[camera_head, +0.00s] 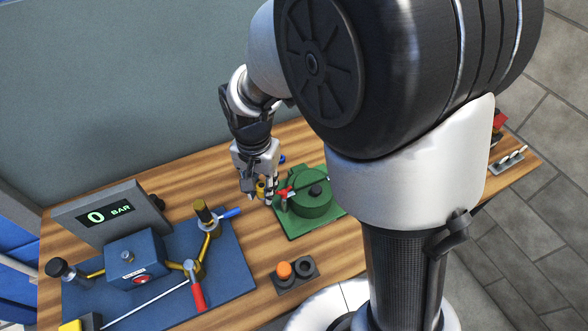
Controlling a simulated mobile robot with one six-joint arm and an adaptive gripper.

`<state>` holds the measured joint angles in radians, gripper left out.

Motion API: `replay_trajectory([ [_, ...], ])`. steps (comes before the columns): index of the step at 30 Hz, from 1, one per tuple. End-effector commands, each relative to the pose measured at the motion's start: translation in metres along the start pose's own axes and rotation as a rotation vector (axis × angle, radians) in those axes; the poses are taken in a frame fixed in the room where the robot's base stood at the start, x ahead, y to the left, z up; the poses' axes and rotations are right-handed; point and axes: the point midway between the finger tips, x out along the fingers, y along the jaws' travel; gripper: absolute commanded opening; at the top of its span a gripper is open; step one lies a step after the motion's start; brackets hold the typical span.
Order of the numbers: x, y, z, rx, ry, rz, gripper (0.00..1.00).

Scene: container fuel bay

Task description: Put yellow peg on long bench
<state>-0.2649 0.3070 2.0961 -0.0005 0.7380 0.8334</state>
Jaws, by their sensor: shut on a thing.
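My gripper (259,187) points down over the wooden bench (255,255), between the blue panel and the green fixture. It is shut on a small yellow peg (261,188), which shows between the fingers. The fingers hide part of the peg. I cannot tell whether the peg touches the bench top. The bench is long and wood-topped, and my arm hides much of its right part.
A green round fixture (312,203) with a red handle stands right beside my gripper. A blue panel (226,262) with pipes, valves and a gauge display (108,212) fills the left. A dark block with an orange knob (284,270) sits near the front edge. A wall rises behind.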

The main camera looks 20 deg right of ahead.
Motion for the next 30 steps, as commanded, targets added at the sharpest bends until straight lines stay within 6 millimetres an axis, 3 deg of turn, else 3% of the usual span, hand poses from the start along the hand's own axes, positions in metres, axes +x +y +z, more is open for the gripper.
replay_trajectory([
  [4,0.024,-0.001,0.004,0.023,-0.004,0.004,0.0],
  [12,0.098,-0.001,0.004,0.021,-0.004,0.004,0.0],
  [16,0.123,-0.001,0.003,0.021,-0.003,0.003,0.0],
  [23,0.137,-0.006,0.0,0.02,0.001,-0.001,0.0],
  [30,0.137,-0.041,-0.016,0.019,0.001,-0.001,0.0],
])
